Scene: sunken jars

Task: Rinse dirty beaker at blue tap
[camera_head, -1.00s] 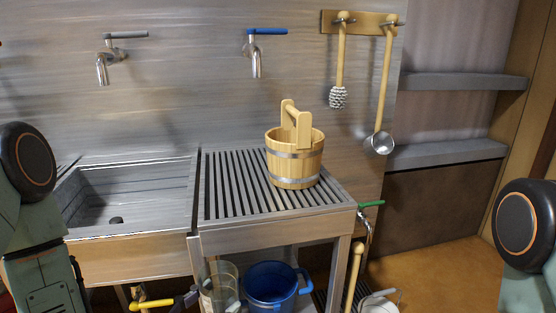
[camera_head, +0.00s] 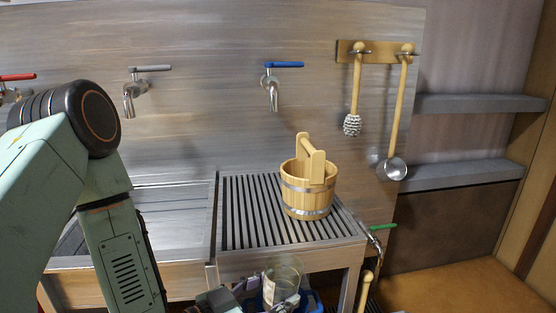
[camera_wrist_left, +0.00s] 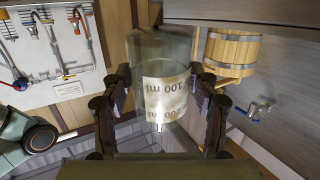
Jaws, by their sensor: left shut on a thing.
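The beaker (camera_head: 284,272) is clear glass and shows low at the front edge of the slatted rack in the head view. In the left wrist view the beaker (camera_wrist_left: 163,60) fills the middle, with a pale label reading "100 ml". My left gripper (camera_head: 268,296) is shut on the beaker, with one finger on each side of it in the wrist view (camera_wrist_left: 165,95). The blue tap (camera_head: 272,88) is on the back wall above the rack, with its lever to the right. The beaker is well below it and apart from it. My right gripper is out of view.
A wooden bucket (camera_head: 308,190) stands on the slatted rack (camera_head: 245,205), right of the blue tap. A grey tap (camera_head: 133,95) and a red tap (camera_head: 15,80) are farther left. A brush (camera_head: 353,110) and a ladle (camera_head: 398,120) hang at right.

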